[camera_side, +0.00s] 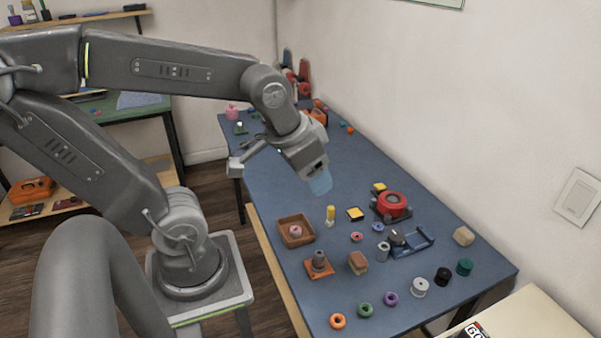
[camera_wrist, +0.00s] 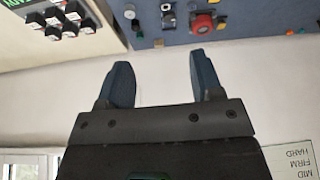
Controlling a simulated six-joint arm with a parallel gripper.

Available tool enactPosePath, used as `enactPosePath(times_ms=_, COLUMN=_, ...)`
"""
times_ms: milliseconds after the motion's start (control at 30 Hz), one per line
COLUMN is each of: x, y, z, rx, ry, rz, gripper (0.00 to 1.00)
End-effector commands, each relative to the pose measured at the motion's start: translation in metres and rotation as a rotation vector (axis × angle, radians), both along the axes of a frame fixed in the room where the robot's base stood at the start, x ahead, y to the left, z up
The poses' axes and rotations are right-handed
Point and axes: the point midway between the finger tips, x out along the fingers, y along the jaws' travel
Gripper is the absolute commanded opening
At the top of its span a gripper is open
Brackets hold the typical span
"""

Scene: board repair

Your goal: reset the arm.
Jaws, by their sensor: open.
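My gripper (camera_side: 320,182) hangs above the blue table (camera_side: 290,170), a little behind the work pieces. Its blue fingertips point down and nothing shows between them. In the wrist view my gripper (camera_wrist: 163,82) has its two blue fingers spread well apart and empty. Below and in front of it in the side view are a wooden tray (camera_side: 287,241) with a pink piece in it, a yellow-topped piece (camera_side: 330,214) and a black-and-yellow block (camera_side: 355,214). No part touches the gripper.
A red round device (camera_side: 391,204) and a blue fixture (camera_side: 412,244) stand to the right. Several spools and rings line the near edge, including a white spool (camera_side: 419,288) and an orange ring (camera_side: 338,321). A wall (camera_side: 450,110) runs along the table's right side.

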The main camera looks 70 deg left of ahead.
Motion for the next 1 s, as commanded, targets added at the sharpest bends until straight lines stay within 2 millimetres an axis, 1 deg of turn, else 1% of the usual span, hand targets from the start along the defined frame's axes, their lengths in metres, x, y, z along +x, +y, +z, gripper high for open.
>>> enactPosePath(times_ms=33, x=-0.01, y=-0.009, z=0.007, rx=-0.001, ry=-0.028, rz=-0.029, gripper=0.6)
enactPosePath(times_ms=100, x=-0.018, y=-0.016, z=0.012, rx=-0.003, ry=-0.05, rz=-0.053, gripper=0.6)
enactPosePath(times_ms=233, x=-0.027, y=-0.021, z=0.016, rx=-0.007, ry=-0.067, rz=-0.073, gripper=0.6)
enactPosePath(times_ms=1000, x=-0.027, y=-0.021, z=0.016, rx=-0.006, ry=-0.068, rz=-0.073, gripper=0.6)
